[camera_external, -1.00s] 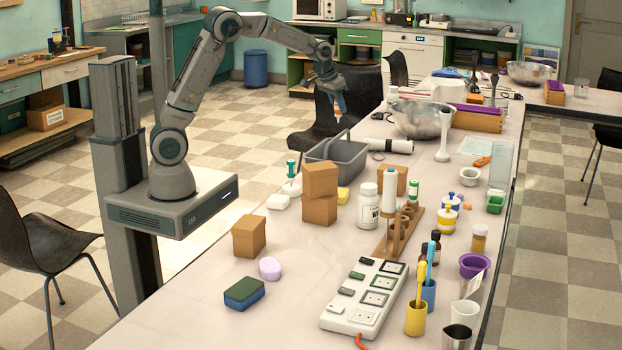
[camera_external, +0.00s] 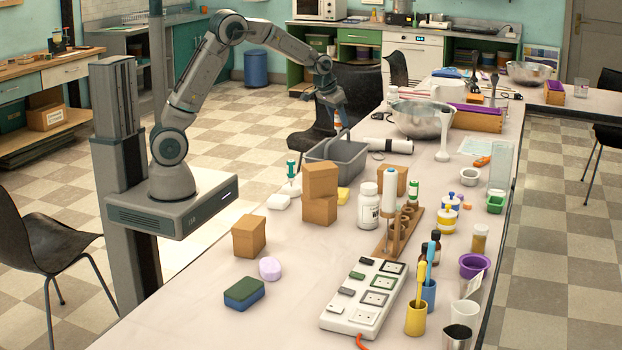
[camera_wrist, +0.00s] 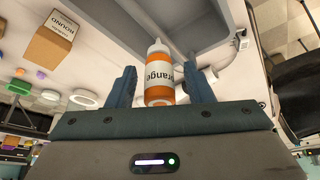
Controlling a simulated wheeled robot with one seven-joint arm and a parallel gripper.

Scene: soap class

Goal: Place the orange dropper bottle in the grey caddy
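The orange dropper bottle (camera_wrist: 158,75), with a white label reading "orange" and a pale nozzle, shows between my gripper's two fingers in the wrist view. A gap shows on each side of it, so the fingers appear open and apart from it. The grey caddy (camera_external: 322,152) stands on the table below my gripper (camera_external: 343,115), its handle raised. The caddy's wall and floor fill the top of the wrist view (camera_wrist: 205,22).
Two stacked cardboard boxes (camera_external: 320,194) stand just in front of the caddy. A white cylinder (camera_external: 390,146) and a large metal bowl (camera_external: 420,118) are to its right. A green-topped bottle (camera_external: 292,178) stands at its left front.

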